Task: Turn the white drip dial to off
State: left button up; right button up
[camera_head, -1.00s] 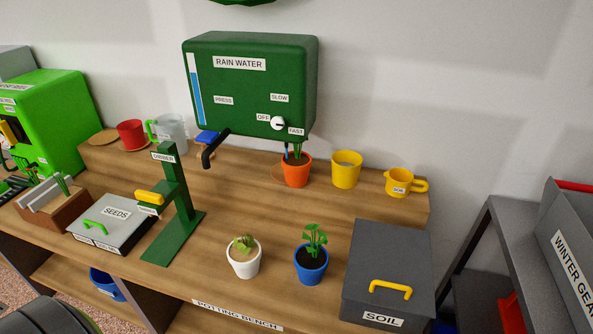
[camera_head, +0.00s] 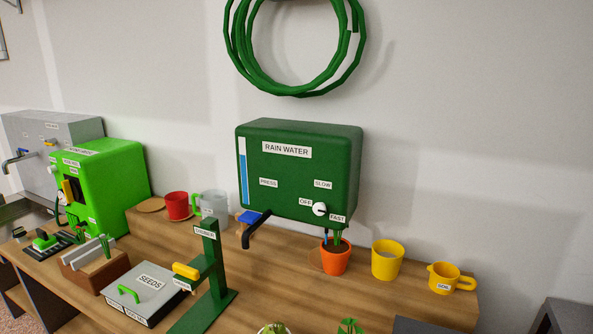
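The white drip dial (camera_head: 319,209) sits on the lower right front of the green rain water tank (camera_head: 297,172). Labels OFF (camera_head: 306,202), SLOW (camera_head: 323,184) and FAST (camera_head: 338,218) surround it. A dark mark shows on the dial, but it is too small to tell surely which label it points to. Neither of my grippers is in view.
A black spout (camera_head: 256,230) and a blue press lever (camera_head: 249,217) are at the tank's lower left. Below the dial stands an orange pot (camera_head: 335,258), with a yellow pot (camera_head: 387,260) and yellow cup (camera_head: 447,279) to its right. A green dibber stand (camera_head: 209,275) rises in front.

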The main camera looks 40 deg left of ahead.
aim_at(320, 209)
jog(key=k+j+z, duration=0.3)
jog(key=j, duration=0.25)
jog(key=k+j+z, duration=0.3)
jog(key=k+j, duration=0.05)
jog(key=j, duration=0.1)
